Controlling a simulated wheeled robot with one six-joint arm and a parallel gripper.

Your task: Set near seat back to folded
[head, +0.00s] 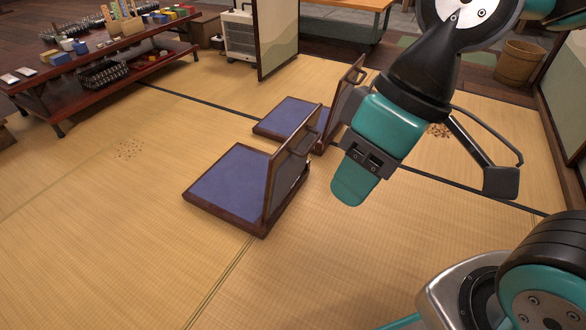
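The near seat (228,186) is a low wooden floor chair with a blue pad, in the middle of the head view. Its back (291,165) stands raised, close to upright, along the right edge of the pad. A small bar shows near the top of this back. A second, similar seat (284,116) lies just behind, and its back (346,100) is also raised. My gripper (354,186) hangs in the picture to the right of the near back, with a visible gap between them. Whether its fingers are open or shut does not show clearly.
A low dark table (110,70) with small boxes and racks stands at the upper left. A folding screen (275,38) and a white heater (238,35) are behind. Crumbs (128,150) lie on the tatami. A wooden bucket (518,62) is at upper right. The foreground tatami is clear.

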